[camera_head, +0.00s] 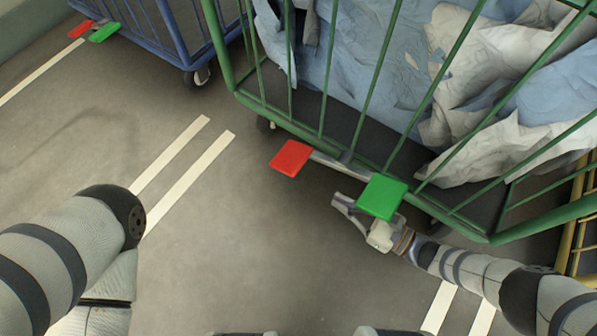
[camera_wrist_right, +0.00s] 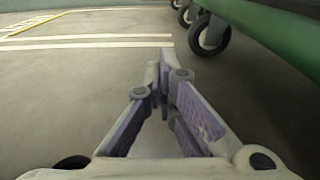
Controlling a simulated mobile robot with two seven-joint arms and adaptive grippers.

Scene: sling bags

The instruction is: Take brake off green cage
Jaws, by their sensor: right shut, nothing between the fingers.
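The green cage (camera_head: 347,164) stands at the upper right in the head view, filled with blue and white sacks. A red pedal (camera_head: 290,158) and a green pedal (camera_head: 382,196) stick out from its lower front edge on a metal bar. My right gripper (camera_head: 343,203) is shut and empty, low beside and partly beneath the green pedal, which hides part of it. I cannot tell whether they touch. In the right wrist view its fingers (camera_wrist_right: 165,82) meet over bare floor, with the cage's green underside (camera_wrist_right: 270,28) at the right. My left arm shows, but its gripper is out of view.
A blue cage (camera_head: 180,45) stands at the upper left with its own red pedal (camera_head: 80,28) and green pedal (camera_head: 104,32). A yellow cage (camera_head: 583,225) is at the right edge. A caster wheel (camera_wrist_right: 209,35) shows in the wrist view. The floor between my arms is clear.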

